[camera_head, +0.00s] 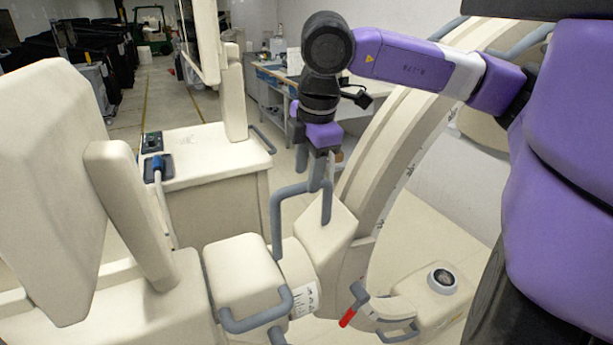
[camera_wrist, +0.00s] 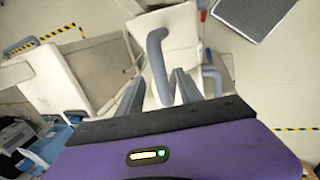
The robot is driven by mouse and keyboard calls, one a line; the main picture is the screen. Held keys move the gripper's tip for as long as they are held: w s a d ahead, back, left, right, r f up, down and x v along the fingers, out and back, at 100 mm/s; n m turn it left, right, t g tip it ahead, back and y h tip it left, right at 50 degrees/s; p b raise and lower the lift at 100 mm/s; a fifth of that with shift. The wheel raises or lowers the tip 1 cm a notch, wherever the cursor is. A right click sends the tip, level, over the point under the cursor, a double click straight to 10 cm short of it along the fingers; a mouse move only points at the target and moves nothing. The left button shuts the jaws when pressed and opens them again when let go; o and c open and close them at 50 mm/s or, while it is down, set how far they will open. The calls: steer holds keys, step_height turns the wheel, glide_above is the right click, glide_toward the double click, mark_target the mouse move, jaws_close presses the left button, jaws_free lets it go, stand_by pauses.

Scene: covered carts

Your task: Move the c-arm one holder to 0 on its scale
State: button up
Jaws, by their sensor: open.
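The c-arm one holder is a beige block (camera_head: 327,222) with a bent grey handle (camera_head: 276,222) on top, beside the large curved beige c-arm (camera_head: 405,115). A white scale label with dark marks (camera_head: 304,298) is on the round joint below; its reading is too small to tell. My gripper (camera_head: 321,183) points down at the upper end of the handle. In the wrist view, the grey handle (camera_wrist: 157,60) runs between the two fingers of my gripper (camera_wrist: 158,88), which are open. I cannot tell whether either finger touches it.
A beige block with a grey rail (camera_head: 245,272) stands left of the scale. A red-tipped lever (camera_head: 353,303) and a round dial (camera_head: 443,280) are low at right. A beige cart (camera_head: 215,185) and upright panels (camera_head: 60,185) fill the left. A desk (camera_head: 275,80) stands behind.

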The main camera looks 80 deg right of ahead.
steer(key=shift+x, duration=1.25)
steer(key=shift+c, duration=0.2)
jaws_close()
stand_by(0.5)
